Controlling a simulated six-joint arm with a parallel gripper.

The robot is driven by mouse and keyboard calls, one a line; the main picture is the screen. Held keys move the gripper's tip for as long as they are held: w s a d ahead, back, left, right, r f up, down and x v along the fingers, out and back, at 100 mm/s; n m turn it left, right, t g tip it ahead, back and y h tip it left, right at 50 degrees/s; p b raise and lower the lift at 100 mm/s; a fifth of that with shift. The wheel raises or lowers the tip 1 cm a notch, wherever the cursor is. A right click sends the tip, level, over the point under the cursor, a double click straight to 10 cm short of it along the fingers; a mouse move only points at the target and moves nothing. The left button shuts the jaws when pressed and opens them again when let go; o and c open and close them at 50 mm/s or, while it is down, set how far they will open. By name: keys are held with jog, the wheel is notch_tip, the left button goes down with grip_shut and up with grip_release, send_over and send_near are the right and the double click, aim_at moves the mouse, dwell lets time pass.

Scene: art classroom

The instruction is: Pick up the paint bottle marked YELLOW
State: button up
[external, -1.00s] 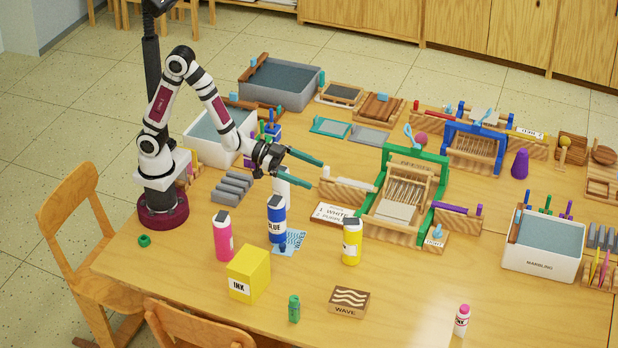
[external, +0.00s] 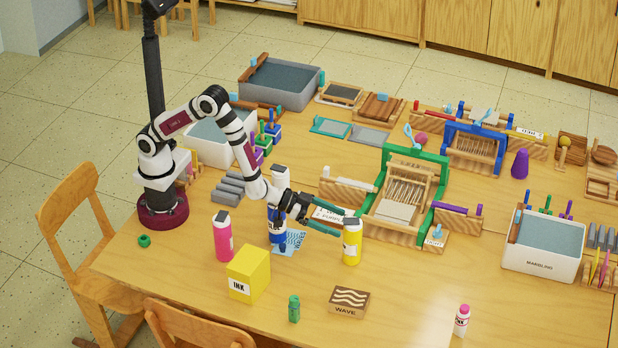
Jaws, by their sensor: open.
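The yellow paint bottle (external: 352,245) stands upright on the table, right of the middle front, with a black cap and a white label too small to read. My gripper (external: 340,223) is open, its two green fingers pointing right at the bottle's upper part. The fingertips are at or very near the cap; I cannot tell whether they touch it. A pink bottle (external: 222,238) stands further left.
A yellow INK box (external: 248,273), a small green bottle (external: 294,309) and a WAVE block (external: 348,302) stand in front. A green-framed wooden press (external: 413,152) is behind and right of the yellow bottle.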

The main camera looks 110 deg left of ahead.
aim_at(349, 230)
jog(key=x, duration=0.5)
jog(key=shift+s+d+f, duration=0.1)
jog(key=shift+f, duration=0.3)
grip_shut()
